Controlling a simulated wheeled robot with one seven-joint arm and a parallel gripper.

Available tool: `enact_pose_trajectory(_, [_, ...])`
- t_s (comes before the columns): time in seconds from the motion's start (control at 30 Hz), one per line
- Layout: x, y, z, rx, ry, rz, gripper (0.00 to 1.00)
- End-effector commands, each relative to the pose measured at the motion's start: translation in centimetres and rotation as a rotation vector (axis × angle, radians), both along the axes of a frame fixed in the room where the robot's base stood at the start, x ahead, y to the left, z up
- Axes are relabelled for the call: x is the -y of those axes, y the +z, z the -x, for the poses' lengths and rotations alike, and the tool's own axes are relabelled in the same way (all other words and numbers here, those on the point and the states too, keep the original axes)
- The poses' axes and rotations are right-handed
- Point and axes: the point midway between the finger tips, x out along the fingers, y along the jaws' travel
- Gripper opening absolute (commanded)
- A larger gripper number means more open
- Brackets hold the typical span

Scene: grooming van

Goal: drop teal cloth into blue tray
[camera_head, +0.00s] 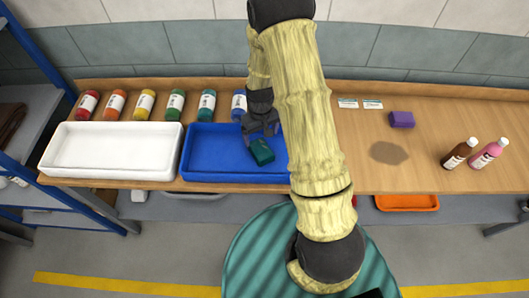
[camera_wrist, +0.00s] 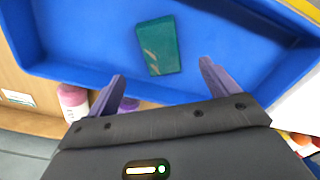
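The teal cloth (camera_head: 258,152) is a small folded block within the blue tray (camera_head: 205,160) in the head view. In the wrist view the teal cloth (camera_wrist: 158,47) shows against the floor of the blue tray (camera_wrist: 90,35), just past my fingertips. My gripper (camera_head: 261,136) is above the tray. In the wrist view my gripper (camera_wrist: 160,70) has its two purple-grey fingers wide apart, with nothing clasped between them. I cannot tell whether the cloth lies fully flat on the tray floor. My arm hides the tray's right end in the head view.
A white tray (camera_head: 112,148) stands left of the blue one. Several coloured bottles (camera_head: 175,105) line the back. To the right are a purple block (camera_head: 401,119), a dark patch (camera_head: 388,153), and brown (camera_head: 459,153) and pink (camera_head: 489,153) bottles. The counter's right part has free room.

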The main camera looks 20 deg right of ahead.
Motion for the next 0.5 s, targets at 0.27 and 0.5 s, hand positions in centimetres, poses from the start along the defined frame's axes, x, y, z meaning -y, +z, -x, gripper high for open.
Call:
enact_pose_trajectory(0.27, [0.0, 0.1, 0.0, 0.001, 0.0, 0.0, 0.87])
enact_pose_trajectory(0.5, [0.0, 2.1, -0.1, 0.004, 0.0, 0.0, 0.87])
